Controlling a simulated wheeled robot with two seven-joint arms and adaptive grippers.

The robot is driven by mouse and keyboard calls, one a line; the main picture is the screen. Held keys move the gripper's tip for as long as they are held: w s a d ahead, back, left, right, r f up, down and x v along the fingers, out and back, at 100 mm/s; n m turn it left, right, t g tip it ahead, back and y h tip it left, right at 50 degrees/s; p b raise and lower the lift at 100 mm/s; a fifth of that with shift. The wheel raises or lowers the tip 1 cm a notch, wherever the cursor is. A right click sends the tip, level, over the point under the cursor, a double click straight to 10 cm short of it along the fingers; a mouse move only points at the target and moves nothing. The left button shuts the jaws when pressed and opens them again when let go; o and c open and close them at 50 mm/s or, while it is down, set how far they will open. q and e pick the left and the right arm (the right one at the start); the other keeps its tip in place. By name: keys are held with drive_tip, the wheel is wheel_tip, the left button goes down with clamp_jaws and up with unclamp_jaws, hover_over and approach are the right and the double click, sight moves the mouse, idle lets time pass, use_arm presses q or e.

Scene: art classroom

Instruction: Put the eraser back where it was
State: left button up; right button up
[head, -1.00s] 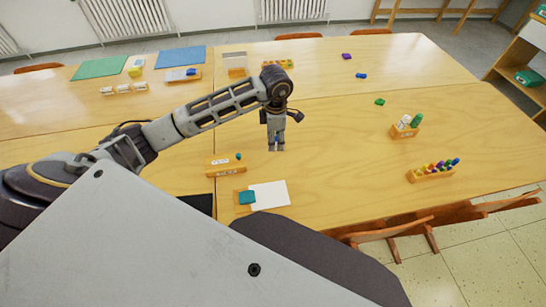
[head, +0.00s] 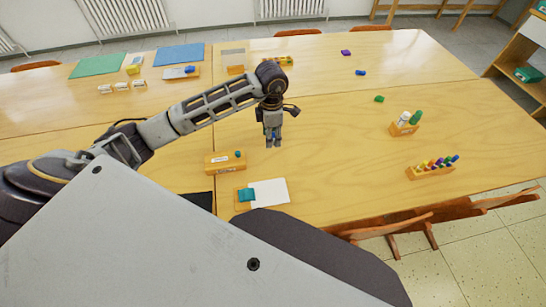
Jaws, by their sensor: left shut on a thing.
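My left gripper (head: 273,144) points down over the middle of the table (head: 340,150). It is shut on a small blue thing (head: 273,135), mostly hidden by the fingers; it may be the eraser, but too little of it shows to be sure. A wooden block holder (head: 226,167) with a white label stands left of and nearer than the gripper, with a small teal piece (head: 238,154) at its right end. My right gripper is not in view.
Nearer lies a white sheet (head: 270,192) beside a teal block (head: 246,195) on a wooden tray. Wooden holders with bottles (head: 404,123) and coloured pens (head: 432,168) stand right. Small green (head: 379,99), blue (head: 361,72) and purple (head: 346,53) pieces lie farther back. The table's middle right is clear.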

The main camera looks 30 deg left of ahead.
use_arm(q)
drive_tip(key=shift+f, duration=0.1)
hover_over(272, 158)
drive_tip(key=shift+w+a+f, duration=0.1)
drive_tip(key=shift+w+f, duration=0.05)
drive_tip(key=shift+f, duration=2.9)
drive_tip(key=shift+f, duration=1.85)
drive_tip(key=shift+f, duration=0.1)
drive_tip(key=o, duration=0.9)
wheel_tip(272, 158, up, 12)
drive_tip(key=shift+r, duration=0.1)
